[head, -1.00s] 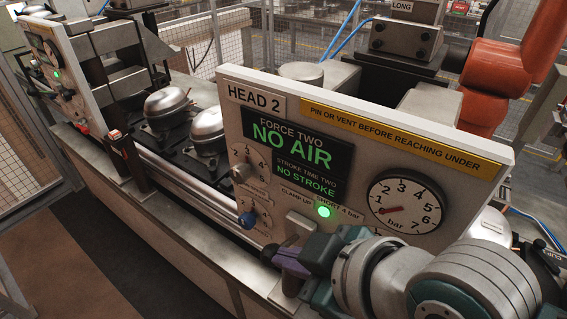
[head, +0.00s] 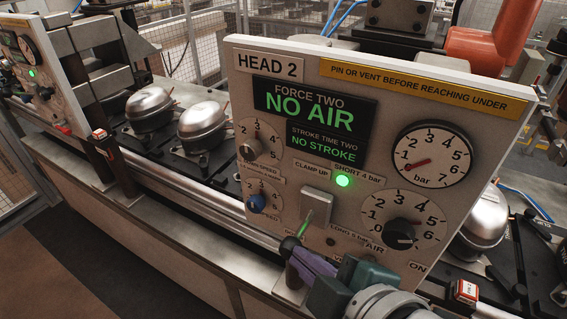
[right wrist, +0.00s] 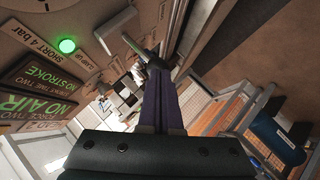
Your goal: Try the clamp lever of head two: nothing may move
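The head two panel (head: 238,130) is a light board reading "NO AIR" and "NO STROKE", with a lit green lamp. Its clamp lever (head: 305,223) is a thin green-tinted rod slanting down from a grey plate under "CLAMP UP". In the right wrist view the lever (right wrist: 133,44) looks dark. My right gripper (head: 292,246) comes from below, its purple fingers close together at the lever's lower end; it also shows in the right wrist view (right wrist: 150,60). My left gripper is not in view.
Compressors (head: 205,126) stand behind the panel's left edge. A metal ledge (head: 190,237) runs along the front.

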